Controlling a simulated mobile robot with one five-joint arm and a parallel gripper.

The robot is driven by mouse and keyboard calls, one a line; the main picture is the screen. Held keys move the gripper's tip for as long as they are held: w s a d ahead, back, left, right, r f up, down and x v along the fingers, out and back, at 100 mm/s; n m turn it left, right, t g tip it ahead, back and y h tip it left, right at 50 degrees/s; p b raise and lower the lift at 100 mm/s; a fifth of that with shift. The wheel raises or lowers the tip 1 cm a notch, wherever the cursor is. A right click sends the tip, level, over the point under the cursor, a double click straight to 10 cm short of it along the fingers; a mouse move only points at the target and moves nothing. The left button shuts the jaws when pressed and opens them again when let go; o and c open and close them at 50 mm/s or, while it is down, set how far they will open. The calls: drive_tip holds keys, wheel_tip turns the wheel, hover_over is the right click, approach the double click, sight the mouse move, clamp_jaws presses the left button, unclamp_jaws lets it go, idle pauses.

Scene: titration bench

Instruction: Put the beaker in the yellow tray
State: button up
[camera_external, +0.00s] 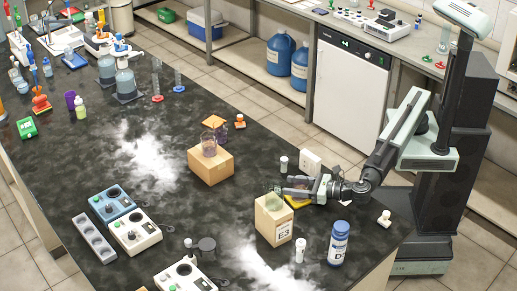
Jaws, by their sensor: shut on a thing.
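My gripper (284,190) reaches in from the right, low over the front part of the dark bench. It is shut on a small greenish clear vessel (273,201), which looks like the beaker. The vessel is at the top of a cardboard box marked E3 (273,225); I cannot tell whether it touches the box. A yellow thing (297,202), perhaps the yellow tray, shows partly under my gripper, behind the box; most of it is hidden. Another clear glass vessel (209,146) stands on a second cardboard box (210,167) farther back.
A blue-labelled bottle (339,243) and a small white vial (300,250) stand right of the E3 box. A white vial (283,164) and a white block (310,161) are behind my gripper. Hotplate-like devices (134,232) stand at the left. The bench middle is mostly clear.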

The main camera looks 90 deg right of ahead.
drive_tip(key=shift+f, duration=0.15)
drive_tip(key=o, duration=1.5)
drive_tip(key=shift+r, duration=0.25)
drive_tip(key=shift+s+a+r, duration=0.1)
drive_tip(key=shift+s+r, duration=0.05)
drive_tip(key=shift+s, duration=0.2)
drive_tip(key=p+v, duration=0.1)
drive_tip(key=v, duration=1)
drive_tip(key=shift+s+p, duration=0.2)
drive_tip(key=shift+p, duration=0.15)
